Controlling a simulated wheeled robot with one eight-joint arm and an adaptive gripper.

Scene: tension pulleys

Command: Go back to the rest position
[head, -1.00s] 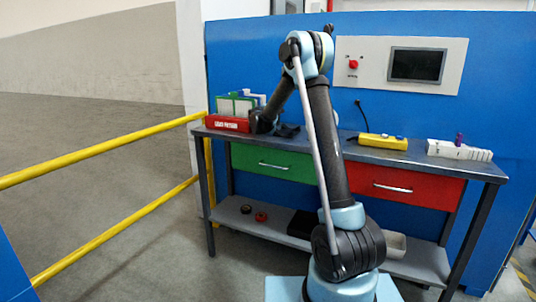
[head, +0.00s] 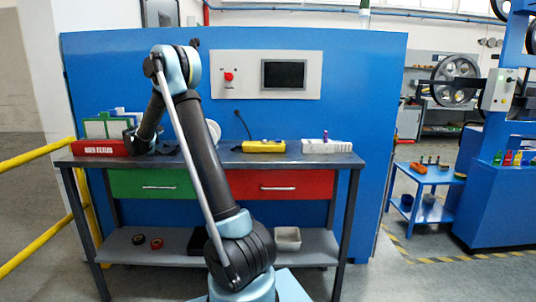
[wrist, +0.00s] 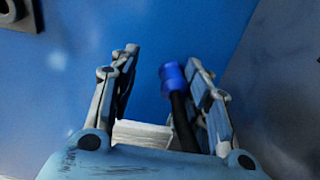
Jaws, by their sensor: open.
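My arm stands bent in front of the workbench (head: 280,160). My gripper end (head: 140,143) is over the left part of the bench top, close to the red box (head: 98,148); the fingers are too small to make out there. In the wrist view my gripper (wrist: 160,70) is open, its two fingers apart in front of a blue surface. A blue-tipped black rod or cable (wrist: 172,77) shows beside the right finger; I cannot tell whether it touches the finger.
A yellow device (head: 264,146) and a white block (head: 326,146) stand on the bench top. A wall panel with a red button (head: 228,76) is behind. A yellow rail (head: 35,205) is at left. A blue stand (head: 425,180) is at right, with clear floor between it and the bench.

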